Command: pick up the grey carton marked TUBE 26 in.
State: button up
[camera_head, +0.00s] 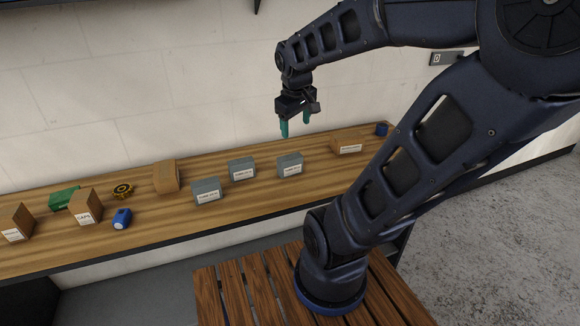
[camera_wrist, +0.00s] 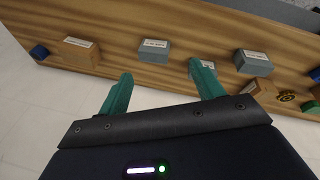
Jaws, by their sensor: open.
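Three grey cartons with white labels stand on the wooden bench: a left one (camera_head: 206,191), a middle one (camera_head: 242,169) and a right one (camera_head: 290,165). The labels seem to begin with TUBE, but the sizes are too small to read surely, so I cannot tell which is 26 in. My gripper (camera_head: 295,125) is open and empty, above and apart from the right carton. In the wrist view, the right carton (camera_wrist: 154,53) lies beyond the gap between my fingers (camera_wrist: 160,72). The middle carton (camera_wrist: 205,66) is partly hidden by a finger; the left carton (camera_wrist: 253,63) is clear.
Brown boxes (camera_head: 166,177) (camera_head: 347,146) flank the grey cartons. A blue item (camera_head: 381,129) stands at the bench's right end. Further left are a yellow-black round item (camera_head: 122,191), a blue item (camera_head: 121,219), a green box (camera_head: 63,198) and more brown boxes (camera_head: 85,207). A pale wall stands behind.

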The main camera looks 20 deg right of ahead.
jog(key=w+f+n+g+h, duration=0.2)
jog(key=w+f+n, duration=0.4)
jog(key=w+n, duration=0.1)
jog(key=n+h, duration=0.1)
jog(key=n, duration=0.6)
send_over(289, 159)
jog(key=a, duration=0.3)
jog(key=shift+g, duration=0.4)
jog(key=f, duration=0.9)
jog(key=shift+s+d+f, duration=0.1)
jog(key=shift+s+d, duration=0.1)
jog(key=shift+d, duration=0.05)
jog(key=shift+w+d+f+n, duration=0.1)
jog(key=shift+f+n, duration=0.3)
jog(key=shift+f, duration=0.15)
jog(key=x, duration=0.5)
jog(key=shift+w+x, duration=0.25)
jog(key=shift+x, duration=1)
jog(key=shift+w+x, duration=0.25)
jog(key=shift+x, duration=1)
jog(key=shift+c, duration=0.5)
jog(key=c, duration=1.1)
